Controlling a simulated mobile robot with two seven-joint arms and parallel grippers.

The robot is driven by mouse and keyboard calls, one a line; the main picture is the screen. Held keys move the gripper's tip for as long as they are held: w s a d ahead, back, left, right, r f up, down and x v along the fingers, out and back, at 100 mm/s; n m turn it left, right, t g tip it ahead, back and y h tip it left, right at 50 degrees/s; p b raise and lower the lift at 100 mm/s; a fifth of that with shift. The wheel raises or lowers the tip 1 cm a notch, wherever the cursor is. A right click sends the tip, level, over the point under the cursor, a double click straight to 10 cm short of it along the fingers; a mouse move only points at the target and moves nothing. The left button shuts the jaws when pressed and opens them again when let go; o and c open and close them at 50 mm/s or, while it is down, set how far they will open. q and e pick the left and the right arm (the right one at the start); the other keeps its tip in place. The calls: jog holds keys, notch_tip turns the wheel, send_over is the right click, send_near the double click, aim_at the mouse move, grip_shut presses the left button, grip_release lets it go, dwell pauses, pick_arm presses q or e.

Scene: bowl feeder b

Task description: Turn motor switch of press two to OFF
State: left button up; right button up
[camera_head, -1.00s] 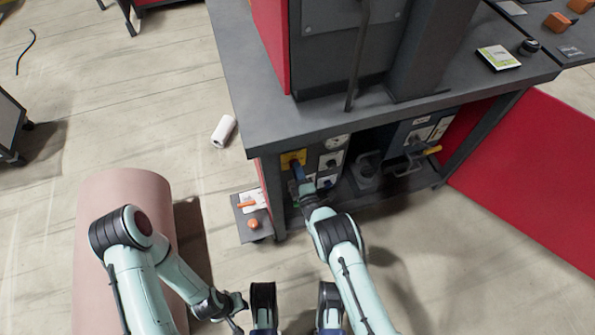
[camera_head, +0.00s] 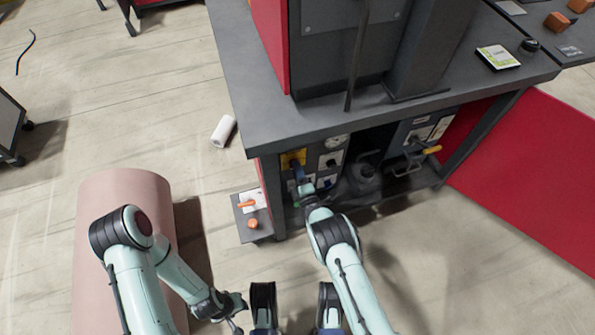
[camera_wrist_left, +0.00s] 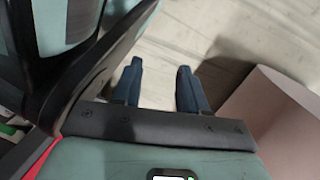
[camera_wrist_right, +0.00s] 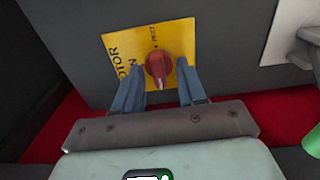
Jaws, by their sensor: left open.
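A red rotary knob (camera_wrist_right: 158,66) sits on a yellow plate (camera_wrist_right: 182,38) in the right wrist view. The plate carries partly covered lettering, with "OTOR" legible. My right gripper (camera_wrist_right: 157,82) is open, with one blue finger on each side of the knob and no clear grip on it. In the head view the yellow plate (camera_head: 288,160) is on the front under the tabletop, and my right gripper (camera_head: 297,172) is against it, hiding the knob. My left gripper (camera_wrist_left: 158,78) is open and empty over the floor in the left wrist view.
The dark table (camera_head: 232,85) with the press overhangs the panels. Other switch panels (camera_head: 331,160) are just right of the plate. A small grey stand (camera_head: 242,222) with orange items is left of my right gripper. A pink cylinder (camera_head: 120,190) stands near my left arm.

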pick_arm(q)
jog(key=w+d+r+t+p, duration=0.1)
jog(key=w+r+t+p, duration=0.2)
jog(key=w+r, duration=0.4)
jog(key=shift+w+d+r+p, duration=0.3)
jog(key=shift+w+p, duration=0.15)
jog(key=shift+p, duration=0.45)
pick_arm(e)
jog(key=v, duration=1.3)
jog(key=shift+s, duration=0.2)
